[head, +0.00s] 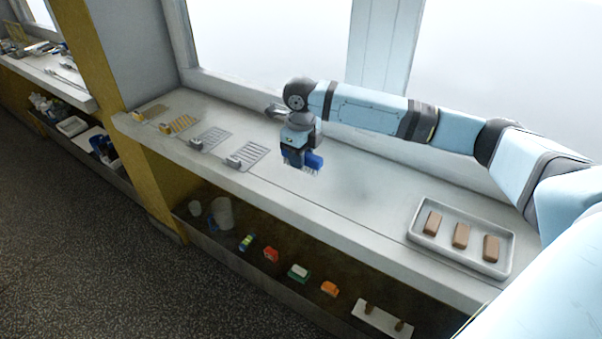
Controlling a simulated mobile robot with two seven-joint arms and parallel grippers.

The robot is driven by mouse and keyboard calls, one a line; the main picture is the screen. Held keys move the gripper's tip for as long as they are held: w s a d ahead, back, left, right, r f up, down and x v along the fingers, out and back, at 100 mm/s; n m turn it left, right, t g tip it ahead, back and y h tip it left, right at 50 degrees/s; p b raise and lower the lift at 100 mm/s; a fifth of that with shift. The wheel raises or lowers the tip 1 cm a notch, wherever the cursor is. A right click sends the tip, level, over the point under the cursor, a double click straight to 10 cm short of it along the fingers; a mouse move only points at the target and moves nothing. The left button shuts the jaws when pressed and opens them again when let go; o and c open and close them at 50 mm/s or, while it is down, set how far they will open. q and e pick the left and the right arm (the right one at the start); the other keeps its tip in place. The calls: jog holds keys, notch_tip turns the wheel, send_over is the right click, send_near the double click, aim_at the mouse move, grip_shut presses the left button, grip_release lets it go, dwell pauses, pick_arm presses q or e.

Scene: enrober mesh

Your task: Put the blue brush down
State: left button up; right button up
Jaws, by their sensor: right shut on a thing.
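The blue brush (314,160) is in my right gripper (300,157), with its pale bristles pointing down. The gripper is shut on it and sits over the white counter (350,200), right of the mesh racks. I cannot tell from this view whether the bristles touch the counter. The gripper's fingers are mostly hidden by the wrist and the brush. My left gripper is not in view.
Grey mesh racks (249,153) (212,138) and yellowish ones (182,123) (155,111) lie along the counter's left part. A white tray (417,229) with brown bars stands at right. A lower shelf holds several small items. The counter's middle is clear.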

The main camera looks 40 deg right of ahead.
aim_at(301, 183)
notch_tip(301, 183, down, 6)
jog(key=shift+r+b, duration=0.2)
jog(key=shift+b, duration=0.1)
jog(key=shift+r, duration=0.1)
jog(key=o, duration=0.9)
jog(key=shift+o, duration=0.2)
notch_tip(301, 183, up, 12)
jog(key=shift+r+p, duration=0.1)
jog(key=shift+p, duration=0.6)
